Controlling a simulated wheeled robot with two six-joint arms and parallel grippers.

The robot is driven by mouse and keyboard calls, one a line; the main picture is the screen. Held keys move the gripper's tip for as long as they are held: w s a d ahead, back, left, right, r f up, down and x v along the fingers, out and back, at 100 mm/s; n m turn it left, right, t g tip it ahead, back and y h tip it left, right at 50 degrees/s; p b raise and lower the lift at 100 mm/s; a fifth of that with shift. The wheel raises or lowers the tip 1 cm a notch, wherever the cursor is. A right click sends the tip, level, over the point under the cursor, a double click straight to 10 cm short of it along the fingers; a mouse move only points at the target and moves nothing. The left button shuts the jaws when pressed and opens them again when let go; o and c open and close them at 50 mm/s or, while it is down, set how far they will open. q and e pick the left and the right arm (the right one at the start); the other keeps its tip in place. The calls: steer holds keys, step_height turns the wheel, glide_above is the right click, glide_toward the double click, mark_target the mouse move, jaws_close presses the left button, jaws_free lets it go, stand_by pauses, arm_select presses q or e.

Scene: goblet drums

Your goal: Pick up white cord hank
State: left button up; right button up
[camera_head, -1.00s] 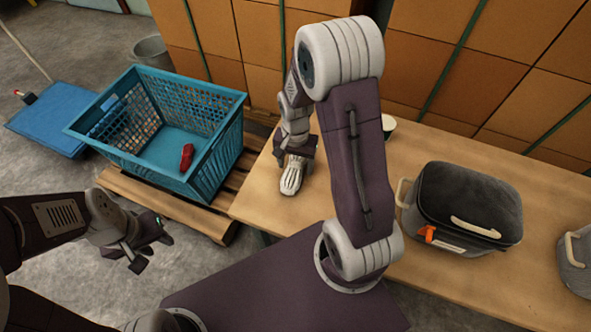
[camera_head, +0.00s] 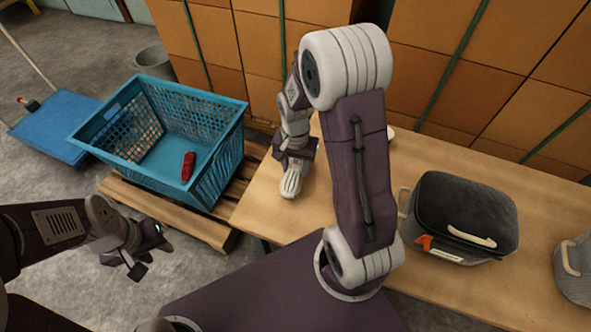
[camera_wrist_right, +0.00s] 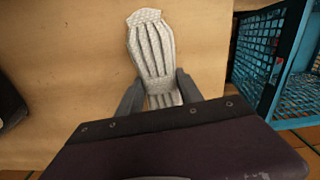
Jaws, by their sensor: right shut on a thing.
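The white cord hank (camera_head: 291,183) is at the left end of the wooden table in the head view. It is a bundle of white strands with a bound end, seen in the right wrist view (camera_wrist_right: 152,48). My right gripper (camera_head: 295,163) is shut on the hank, with a finger on each side of it in the right wrist view (camera_wrist_right: 160,88). I cannot tell whether the hank is clear of the tabletop. My left gripper (camera_head: 147,255) is empty and open over the floor, left of the table.
A blue crate (camera_head: 215,172) with a red item (camera_head: 188,165) inside stands on a wooden pallet (camera_head: 205,228) left of the table (camera_head: 272,215). A dark lidded bag (camera_head: 462,205) sits on the table at right. Stacked boxes (camera_head: 480,75) stand behind.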

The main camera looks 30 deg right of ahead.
steer(key=s+a+r+p, duration=0.1)
steer(key=s+a+r, duration=0.1)
steer(key=s, duration=0.3)
steer(key=s+a+r+p, duration=0.1)
steer(key=s+a+r, duration=0.1)
steer(key=s+r, duration=0.3)
steer(key=shift+s+a+r, duration=0.2)
steer(key=shift+s+a, duration=0.05)
steer(key=shift+s, duration=0.15)
